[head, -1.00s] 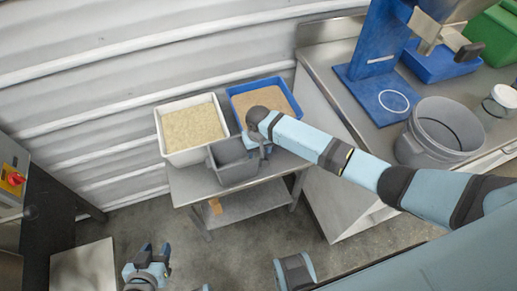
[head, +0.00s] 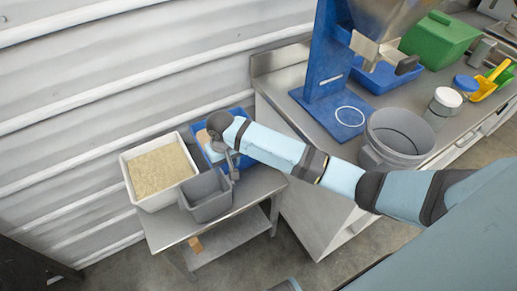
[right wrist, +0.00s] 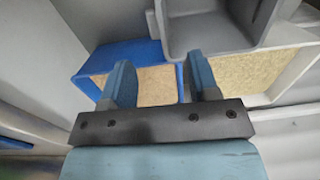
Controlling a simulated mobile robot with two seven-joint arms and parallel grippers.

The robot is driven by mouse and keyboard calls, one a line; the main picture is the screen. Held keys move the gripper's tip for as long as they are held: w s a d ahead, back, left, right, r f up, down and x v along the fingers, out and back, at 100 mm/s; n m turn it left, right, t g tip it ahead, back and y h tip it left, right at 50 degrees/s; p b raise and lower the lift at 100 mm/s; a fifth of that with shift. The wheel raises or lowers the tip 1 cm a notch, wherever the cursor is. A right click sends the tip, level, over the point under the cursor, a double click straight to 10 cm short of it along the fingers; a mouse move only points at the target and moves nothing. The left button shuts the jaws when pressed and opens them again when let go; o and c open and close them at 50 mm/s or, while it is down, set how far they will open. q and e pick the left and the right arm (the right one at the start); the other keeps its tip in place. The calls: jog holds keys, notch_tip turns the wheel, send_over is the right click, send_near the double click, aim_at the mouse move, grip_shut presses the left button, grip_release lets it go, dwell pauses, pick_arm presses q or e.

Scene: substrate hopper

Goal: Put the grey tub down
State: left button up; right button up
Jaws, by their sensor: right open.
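The grey tub (head: 207,197) is small, square and upright. It appears to rest at the front of the metal cart (head: 222,221), with nothing visible inside. It also shows at the top of the right wrist view (right wrist: 205,28). My right gripper (head: 232,166) is at the tub's right rim in the head view. In the right wrist view its two blue fingers (right wrist: 160,75) stand apart with nothing between them, and the tub lies just beyond the right finger. I cannot tell whether a finger touches the tub. My left gripper is out of view.
Behind the tub stand a white bin (head: 128,175) of pale material and a blue bin (head: 199,131) of tan material, partly hidden by my arm. The counter at right holds a grey bucket (head: 399,137), a blue stand (head: 325,65) and a green container (head: 440,38).

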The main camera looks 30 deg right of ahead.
aim_at(225, 194)
jog(key=s+a+f, duration=0.1)
jog(key=s+f, duration=0.1)
jog(key=s+a+f+t+y, duration=0.1)
jog(key=s+f, duration=0.1)
jog(key=s+a+f+n+t+y, duration=0.1)
jog(key=s+f, duration=0.1)
jog(key=shift+s+a, duration=0.2)
jog(key=shift+a, duration=0.05)
jog(key=s+d+t, duration=0.3)
jog(key=s+t, duration=0.1)
jog(key=s, duration=0.5)
jog(key=s+d+n+t, duration=0.1)
jog(key=s+d+t, duration=0.2)
jog(key=s, duration=0.5)
jog(key=shift+s+d+t+y, duration=0.15)
jog(key=shift+s+t+y, duration=0.25)
jog(key=shift+t, duration=0.4)
jog(key=shift+r, duration=0.1)
